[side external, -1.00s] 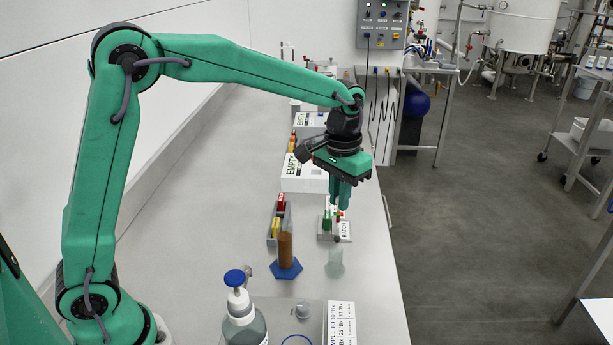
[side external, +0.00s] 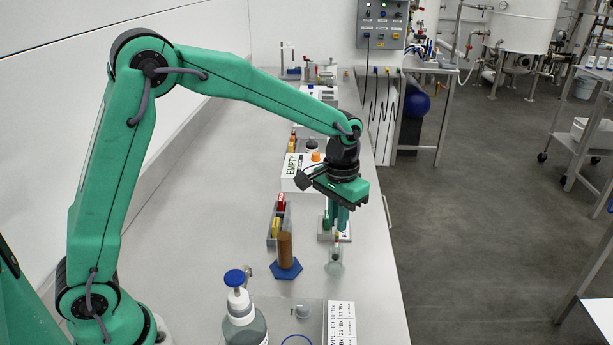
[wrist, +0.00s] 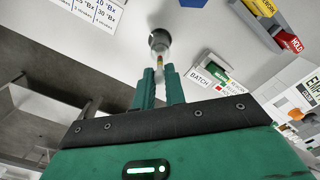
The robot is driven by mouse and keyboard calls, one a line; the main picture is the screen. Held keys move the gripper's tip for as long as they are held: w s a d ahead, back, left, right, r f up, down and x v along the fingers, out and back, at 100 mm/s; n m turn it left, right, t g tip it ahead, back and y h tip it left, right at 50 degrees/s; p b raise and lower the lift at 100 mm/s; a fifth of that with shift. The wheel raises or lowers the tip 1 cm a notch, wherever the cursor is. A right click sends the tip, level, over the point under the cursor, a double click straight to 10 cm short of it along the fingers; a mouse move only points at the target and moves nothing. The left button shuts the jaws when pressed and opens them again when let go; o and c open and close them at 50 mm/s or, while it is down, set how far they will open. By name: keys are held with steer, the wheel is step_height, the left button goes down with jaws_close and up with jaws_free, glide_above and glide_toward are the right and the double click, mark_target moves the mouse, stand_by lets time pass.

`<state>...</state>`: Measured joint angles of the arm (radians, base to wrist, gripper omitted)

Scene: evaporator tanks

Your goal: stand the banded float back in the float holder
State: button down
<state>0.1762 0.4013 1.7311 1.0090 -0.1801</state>
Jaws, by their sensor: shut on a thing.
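My gripper (side external: 338,228) is shut on the banded float and points down over the bench. In the wrist view its fingers (wrist: 160,72) close around the thin float (wrist: 159,61), which shows a yellowish band. The float (side external: 337,243) looks upright below the fingers in the side view.
A brown cylinder on a blue hexagonal base (side external: 286,269) stands close to the left. Behind are a grey tray (side external: 271,235) with coloured blocks and a rack labelled BATCH (wrist: 202,80). A blue-capped pump bottle (side external: 244,320) stands in front. The bench's right edge is near.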

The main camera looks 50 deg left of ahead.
steer(key=shift+f, duration=1.2)
steer(key=c, duration=1.4)
jaws_free()
steer(key=shift+o, duration=0.2)
steer(key=shift+r, duration=0.1)
steer(key=shift+r, duration=3.8)
